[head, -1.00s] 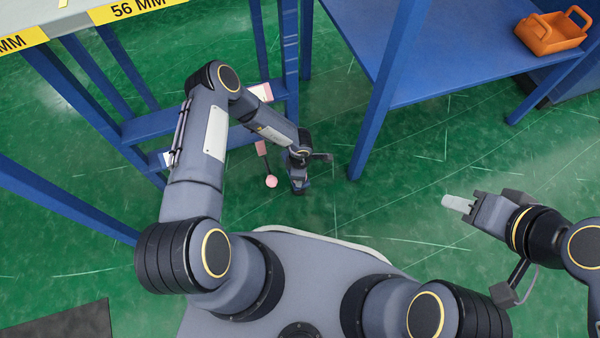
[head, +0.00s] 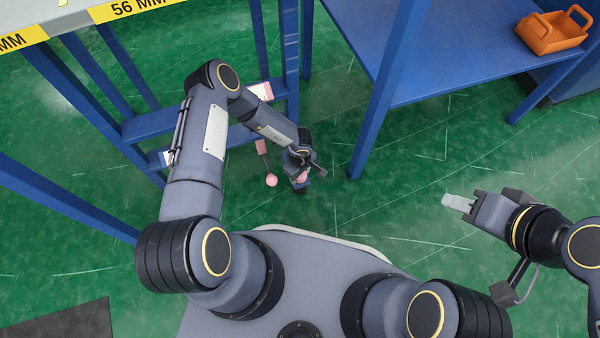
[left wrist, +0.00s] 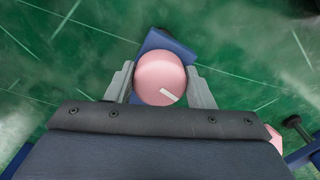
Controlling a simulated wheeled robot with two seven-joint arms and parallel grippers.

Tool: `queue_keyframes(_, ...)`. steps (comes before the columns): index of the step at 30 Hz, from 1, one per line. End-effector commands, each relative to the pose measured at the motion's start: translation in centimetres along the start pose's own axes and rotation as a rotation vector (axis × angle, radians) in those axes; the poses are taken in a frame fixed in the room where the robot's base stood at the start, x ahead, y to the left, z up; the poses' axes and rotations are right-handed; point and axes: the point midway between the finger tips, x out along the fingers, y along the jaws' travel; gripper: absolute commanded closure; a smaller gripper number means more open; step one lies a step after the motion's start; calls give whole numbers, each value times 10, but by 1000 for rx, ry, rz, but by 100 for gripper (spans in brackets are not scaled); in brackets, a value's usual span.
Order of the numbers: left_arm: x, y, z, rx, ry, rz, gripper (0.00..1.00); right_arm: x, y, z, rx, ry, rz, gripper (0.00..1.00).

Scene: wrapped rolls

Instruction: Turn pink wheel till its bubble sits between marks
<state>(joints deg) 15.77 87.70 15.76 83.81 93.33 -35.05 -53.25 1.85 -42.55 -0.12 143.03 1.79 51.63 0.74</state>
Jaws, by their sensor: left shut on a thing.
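The pink wheel (left wrist: 158,72) is a round pink knob with a short white line on its face, seen from above in the left wrist view. My left gripper (left wrist: 161,88) is shut on it, one grey finger on each side. In the head view my left gripper (head: 303,179) is low beside the blue frame, with a bit of pink showing at it. My right gripper (head: 458,203) hangs over bare floor at the right, with pale fingertips; their gap cannot be made out. I cannot make out a bubble or its marks.
A second pink ball (head: 271,181) on a dark stem, with a pink block (head: 261,147), stands left of my left gripper. Blue posts (head: 380,115) and a blue shelf (head: 440,50) with an orange basket (head: 552,32) stand behind. Green floor (head: 420,160) is clear between the arms.

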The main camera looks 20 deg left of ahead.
Motion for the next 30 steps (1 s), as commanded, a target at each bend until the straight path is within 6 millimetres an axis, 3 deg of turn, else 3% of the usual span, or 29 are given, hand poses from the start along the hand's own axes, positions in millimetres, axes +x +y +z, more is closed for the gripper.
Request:
queue_keyframes(14, 0, -1, -2, 15, 3, -1, 75, 0, 0, 0, 0, 0, 0, 64)
queue_keyframes(15, 0, -1, -2, 15, 3, -1, 51, 0, 0, 0, 0, 0, 0, 64)
queue_keyframes(20, 0, 0, -1, 15, 2, -1, 30, 0, 0, 0, 0, 0, 0, 64)
queue_keyframes(30, -6, 0, -1, 15, 1, 0, 30, -3, -1, -1, 0, 0, 0, 64)
